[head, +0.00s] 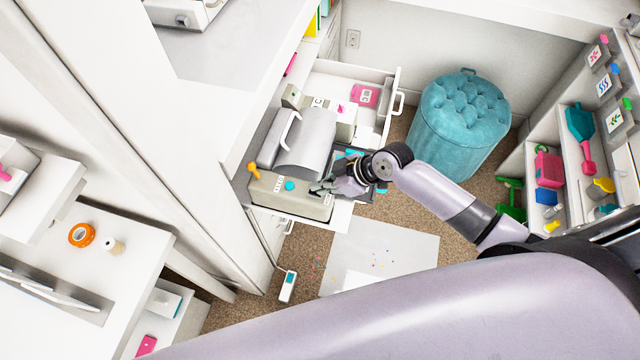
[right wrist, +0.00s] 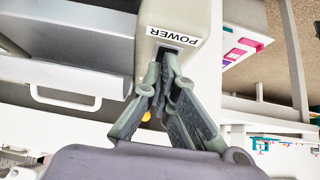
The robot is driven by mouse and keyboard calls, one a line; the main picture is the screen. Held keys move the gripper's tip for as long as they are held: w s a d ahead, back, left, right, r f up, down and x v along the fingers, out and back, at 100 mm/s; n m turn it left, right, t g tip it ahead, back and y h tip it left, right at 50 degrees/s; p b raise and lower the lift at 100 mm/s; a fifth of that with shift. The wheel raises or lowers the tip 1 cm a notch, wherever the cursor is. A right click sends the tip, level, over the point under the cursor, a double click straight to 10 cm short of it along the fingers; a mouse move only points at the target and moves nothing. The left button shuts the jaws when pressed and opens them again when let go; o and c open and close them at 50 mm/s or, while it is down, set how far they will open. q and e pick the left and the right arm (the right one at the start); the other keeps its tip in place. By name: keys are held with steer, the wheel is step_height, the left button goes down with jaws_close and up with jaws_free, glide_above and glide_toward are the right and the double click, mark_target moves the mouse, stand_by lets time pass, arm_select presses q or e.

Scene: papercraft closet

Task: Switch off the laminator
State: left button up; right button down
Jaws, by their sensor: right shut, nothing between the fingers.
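The laminator (head: 285,194) is a cream and grey machine with an orange knob (head: 253,170) at its left end and a teal button (head: 290,185). It stands on a pulled-out white shelf. My right gripper (head: 325,190) is at its right end. In the right wrist view the laminator's cream end carries a POWER label (right wrist: 173,36). My right gripper (right wrist: 167,62) is shut and empty, its tips at the dark recess beside that label. The tips hide most of the recess, so I cannot tell the switch's position or whether they touch it. My left gripper is not in view.
White paper (head: 385,252) lies on the brown carpet. Wall shelves with coloured tools are at the right.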

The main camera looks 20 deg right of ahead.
steer(key=shift+w+a, duration=0.1)
steer(key=shift+a, duration=0.05)
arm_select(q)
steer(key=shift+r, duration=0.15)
arm_select(e)
steer(key=shift+w+a+r, duration=0.2)
steer(key=shift+w+a, duration=0.2)
steer(key=shift+a, duration=0.2)
steer(key=shift+r+p, duration=0.25)
steer(key=shift+p, duration=0.15)
step_height(320, 180, up, 4)
steer(key=p, duration=0.3)
steer(key=shift+s+d+f, duration=0.1)
steer(key=shift+d+f, duration=0.05)
steer(key=shift+f, duration=0.05)
steer(key=s+d, duration=0.1)
steer(key=s+d+r, duration=0.1)
steer(key=d, duration=0.1)
steer(key=shift+b, duration=0.4)
arm_select(q)
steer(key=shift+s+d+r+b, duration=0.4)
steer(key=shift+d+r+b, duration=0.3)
steer(key=shift+b, duration=0.05)
arm_select(e)
steer(key=d+f+v, duration=0.1)
steer(key=v, duration=0.5)
steer(key=shift+s+d+r, duration=0.15)
steer(key=shift+s+r, duration=0.2)
steer(key=shift+s, duration=0.1)
